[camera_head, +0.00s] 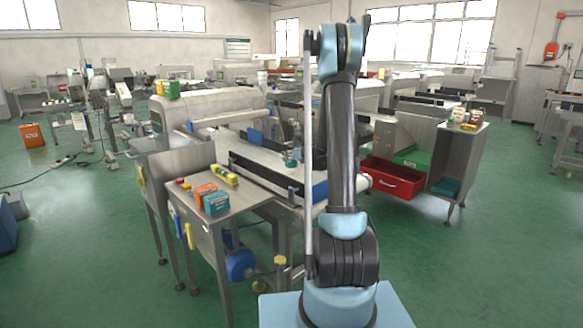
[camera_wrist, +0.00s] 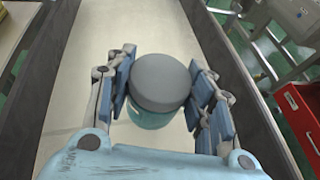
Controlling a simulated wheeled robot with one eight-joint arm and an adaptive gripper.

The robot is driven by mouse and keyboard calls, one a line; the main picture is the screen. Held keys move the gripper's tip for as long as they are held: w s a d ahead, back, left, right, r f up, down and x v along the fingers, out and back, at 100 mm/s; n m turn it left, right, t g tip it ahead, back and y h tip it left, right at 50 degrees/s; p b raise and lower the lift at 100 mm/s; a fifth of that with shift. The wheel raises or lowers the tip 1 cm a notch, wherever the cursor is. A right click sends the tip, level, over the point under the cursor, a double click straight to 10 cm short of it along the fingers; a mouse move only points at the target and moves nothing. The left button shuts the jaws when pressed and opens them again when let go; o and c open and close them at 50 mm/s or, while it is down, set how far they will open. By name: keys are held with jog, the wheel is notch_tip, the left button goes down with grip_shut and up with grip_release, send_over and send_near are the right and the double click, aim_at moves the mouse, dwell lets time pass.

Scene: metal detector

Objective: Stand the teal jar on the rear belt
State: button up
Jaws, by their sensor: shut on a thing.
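The teal jar (camera_wrist: 150,118) with a round grey lid sits between the finger pads in the wrist view. My gripper (camera_wrist: 163,85) is shut on it, with pads on its left and right sides. The jar looks upright, seen from above. A pale belt (camera_wrist: 108,45) between dark side rails lies beneath it. I cannot tell whether the jar's base touches the belt. In the head view, a small teal shape that looks like the jar (camera_head: 292,160) shows over the belt, left of my arm. My gripper is not clearly visible there.
A steel side table (camera_head: 222,212) with orange and teal boxes (camera_head: 210,198) and a yellow item stands left of the belt. A red drawer (camera_head: 392,180) is open to the right, beside a cabinet (camera_head: 460,150) with small goods on top. Green floor is clear at far right.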

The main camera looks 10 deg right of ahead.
aim_at(295, 163)
jog(key=shift+f, duration=2.2)
jog(key=o, duration=1.2)
